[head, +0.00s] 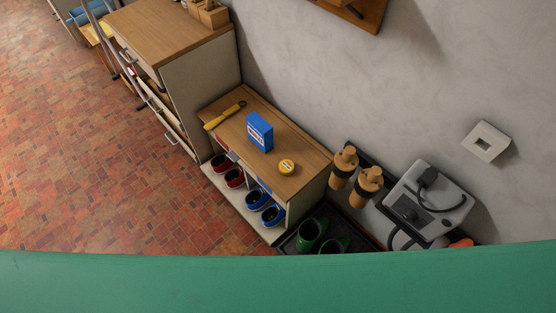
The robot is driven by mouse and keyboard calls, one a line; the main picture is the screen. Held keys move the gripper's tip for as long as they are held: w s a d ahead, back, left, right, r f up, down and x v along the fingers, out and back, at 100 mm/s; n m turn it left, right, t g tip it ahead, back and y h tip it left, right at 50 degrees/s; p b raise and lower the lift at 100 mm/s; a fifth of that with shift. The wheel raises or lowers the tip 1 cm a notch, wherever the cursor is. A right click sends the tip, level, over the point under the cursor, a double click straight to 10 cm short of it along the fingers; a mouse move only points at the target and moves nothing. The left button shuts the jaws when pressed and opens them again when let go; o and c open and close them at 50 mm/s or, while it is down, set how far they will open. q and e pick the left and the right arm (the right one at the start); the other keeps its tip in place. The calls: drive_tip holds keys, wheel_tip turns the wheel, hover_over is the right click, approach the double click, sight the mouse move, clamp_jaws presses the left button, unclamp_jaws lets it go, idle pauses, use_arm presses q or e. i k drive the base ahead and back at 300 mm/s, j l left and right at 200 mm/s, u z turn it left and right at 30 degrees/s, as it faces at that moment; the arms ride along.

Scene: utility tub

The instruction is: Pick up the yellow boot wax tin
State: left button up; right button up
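A small round yellow tin (287,167) with a pale label on its lid lies on the wooden top of a low shoe bench (290,147), near its right end. A blue box (260,131) with a white and red label stands upright on the same top, left of the tin and apart from it. Neither of my grippers shows in the head view.
A yellow-handled tool (224,117) lies at the bench top's left end. Red and blue shoes (257,201) sit on the shelf below. Green boots (311,234) stand in a dark tray to the right. A taller drawer cabinet (178,75) is on the left. A green surface (280,285) fills the bottom edge. Tiled floor at left is clear.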

sight(286, 167)
drive_tip(key=i+j+z, duration=0.2)
drive_tip(key=j, duration=0.15)
drive_tip(key=i+j+z, duration=0.2)
drive_tip(key=j, duration=0.15)
drive_tip(key=i+j+z, duration=0.15)
drive_tip(key=j, duration=0.2)
drive_tip(key=z, duration=1.15)
